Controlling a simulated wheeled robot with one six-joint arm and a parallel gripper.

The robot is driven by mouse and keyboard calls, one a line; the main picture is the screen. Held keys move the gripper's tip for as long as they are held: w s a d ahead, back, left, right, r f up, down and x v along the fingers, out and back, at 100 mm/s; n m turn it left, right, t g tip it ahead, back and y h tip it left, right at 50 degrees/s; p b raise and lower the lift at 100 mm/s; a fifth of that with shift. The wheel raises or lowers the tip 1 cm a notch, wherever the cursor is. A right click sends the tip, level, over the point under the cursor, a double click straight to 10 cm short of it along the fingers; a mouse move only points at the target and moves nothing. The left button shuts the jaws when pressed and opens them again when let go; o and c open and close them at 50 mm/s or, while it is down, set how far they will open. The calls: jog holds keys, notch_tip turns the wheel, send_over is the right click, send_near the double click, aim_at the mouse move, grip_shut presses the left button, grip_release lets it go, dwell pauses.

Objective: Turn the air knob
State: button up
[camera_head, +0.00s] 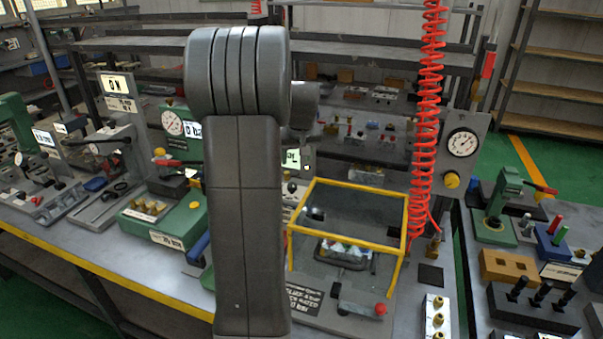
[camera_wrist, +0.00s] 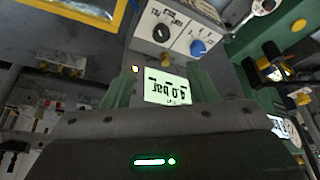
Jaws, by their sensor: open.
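In the wrist view a light box carries a black knob (camera_wrist: 162,33) and a blue knob (camera_wrist: 198,47), with upside-down labels too small to read surely. I cannot tell which knob is the air knob. A lit display (camera_wrist: 167,90) reading about 4.0 bar, upside down, lies nearer than the box. My gripper (camera_wrist: 160,135) shows as a dark body with a green light strip across the bottom; it is open and holds nothing visible. It is apart from both knobs. In the head view my arm hides my gripper and much of that area.
In the head view a yellow-framed guard (camera_head: 360,190) stands right of my arm. A red coiled hose (camera_head: 428,110) hangs beside a gauge panel with a yellow knob (camera_head: 451,180). A green block (camera_head: 165,222) and other fixtures crowd the bench on the left.

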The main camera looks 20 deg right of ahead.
aim_at(292, 185)
jog(key=x, duration=0.6)
jog(key=p+x, duration=0.1)
jog(key=x, duration=0.6)
jog(key=shift+a+f, duration=0.2)
jog(key=shift+f, duration=0.1)
jog(key=c, duration=1)
